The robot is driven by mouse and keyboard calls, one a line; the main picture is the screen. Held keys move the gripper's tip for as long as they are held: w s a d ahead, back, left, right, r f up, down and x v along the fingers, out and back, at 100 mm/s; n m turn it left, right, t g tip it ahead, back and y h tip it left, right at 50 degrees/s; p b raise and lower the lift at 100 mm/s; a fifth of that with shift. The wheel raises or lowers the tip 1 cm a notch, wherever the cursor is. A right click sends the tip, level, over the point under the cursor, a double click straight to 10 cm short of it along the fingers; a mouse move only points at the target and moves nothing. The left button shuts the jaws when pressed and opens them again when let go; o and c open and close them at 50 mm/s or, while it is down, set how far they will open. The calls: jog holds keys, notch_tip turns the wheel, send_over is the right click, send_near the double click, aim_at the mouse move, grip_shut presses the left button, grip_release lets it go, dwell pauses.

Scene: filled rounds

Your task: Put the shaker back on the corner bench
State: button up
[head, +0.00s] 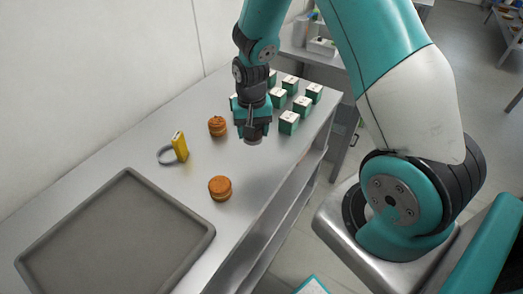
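My gripper (252,130) points down over the steel bench (195,190), near its right edge. A small dark round piece with a grey base shows just below the fingers; it may be the shaker, but the gripper hides most of it. I cannot tell whether the fingers are closed on it. No other shaker shows clearly. Another grey bench (322,66) stands at the back beyond the far end of this one; I cannot tell if it is the corner bench.
A filled orange-brown round (217,126) is left of my gripper and another (220,188) nearer. A yellow item with a grey ring (179,147) lies left. An empty dark tray (205,233) fills the near end. Several green-and-white boxes (289,122) stand behind right. A white bin (321,47) sits on the back bench.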

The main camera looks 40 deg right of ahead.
aim_at(266, 151)
jog(key=w+d+r+m+b, duration=0.1)
jog(key=d+r+m, duration=0.2)
jog(key=r+m, duration=0.2)
jog(key=d+r+m+b, duration=0.2)
jog(key=d+r+m, duration=0.1)
jog(key=r+m, duration=0.25)
jog(key=shift+m, duration=0.35)
notch_tip(266, 151, down, 20)
jog(key=p, duration=0.4)
jog(key=shift+w+a+f, duration=0.1)
jog(key=shift+f, duration=0.05)
jog(key=shift+f, duration=0.2)
jog(key=o, duration=1)
jog(key=shift+r, duration=0.15)
